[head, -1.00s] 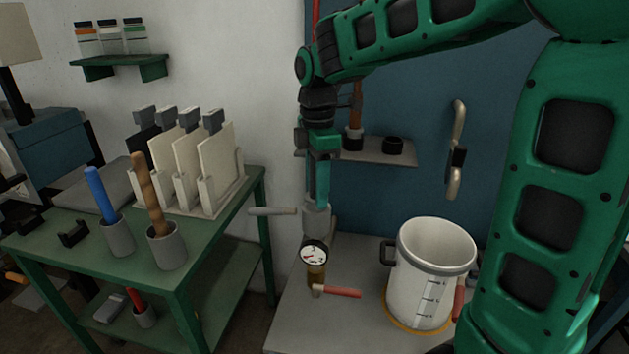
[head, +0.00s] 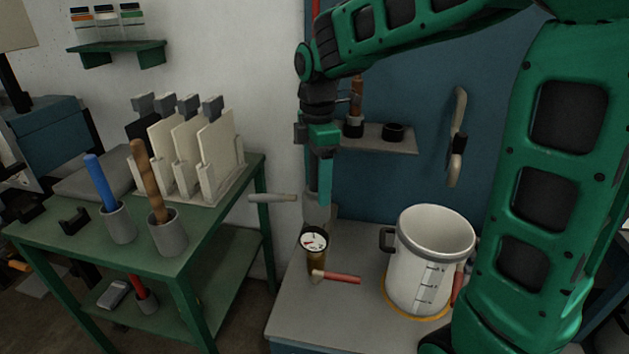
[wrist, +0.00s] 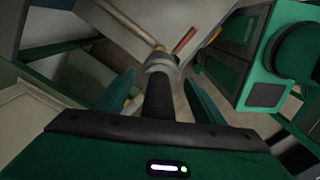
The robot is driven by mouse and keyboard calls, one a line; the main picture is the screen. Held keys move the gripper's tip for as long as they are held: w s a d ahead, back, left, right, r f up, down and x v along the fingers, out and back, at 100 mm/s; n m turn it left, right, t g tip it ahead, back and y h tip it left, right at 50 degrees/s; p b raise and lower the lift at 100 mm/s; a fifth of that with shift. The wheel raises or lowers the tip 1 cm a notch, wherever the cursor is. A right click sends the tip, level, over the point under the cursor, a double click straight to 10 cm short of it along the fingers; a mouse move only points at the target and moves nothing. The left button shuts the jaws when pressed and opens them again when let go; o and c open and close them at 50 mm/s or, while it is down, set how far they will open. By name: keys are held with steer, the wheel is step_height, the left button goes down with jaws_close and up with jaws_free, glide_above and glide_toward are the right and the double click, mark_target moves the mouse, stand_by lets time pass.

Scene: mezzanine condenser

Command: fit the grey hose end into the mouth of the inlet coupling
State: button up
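My gripper (head: 322,203) points straight down above the grey worktop, fingers around the dark grey hose end (wrist: 158,97). The fingers hide it in the head view. The inlet coupling, a lighter grey upright collar (head: 317,216), stands directly below; it also shows in the wrist view (wrist: 160,62). The hose end's far end meets the collar's top in the wrist view. I cannot tell how far inside it sits. In the head view a fingertip overlaps the collar's upper part.
A gauge (head: 313,241) and a red-handled lever (head: 337,277) sit just in front of the coupling. A pale handle (head: 272,198) juts left. A white pot (head: 422,275) stands right. The green bench (head: 225,200) is at left, a wall shelf (head: 375,140) behind.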

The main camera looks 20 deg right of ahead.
step_height(320, 180, up, 11)
steer(key=shift+w+f, duration=0.1)
steer(key=shift+f, duration=0.05)
stand_by(0.5)
stand_by(0.4)
steer(key=s+d+f+m, duration=0.5)
steer(key=s+m, duration=0.3)
steer(key=s, duration=0.1)
steer(key=s+d+f+m, duration=0.5)
steer(key=s+d+m, duration=0.1)
steer(key=s+m, duration=0.1)
steer(key=s+d+f+m, duration=0.5)
steer(key=s+m, duration=0.3)
steer(key=s, duration=0.2)
steer(key=shift+s+d+f+m, duration=0.15)
steer(key=shift+s+d+m, duration=0.15)
steer(key=shift+d, duration=0.15)
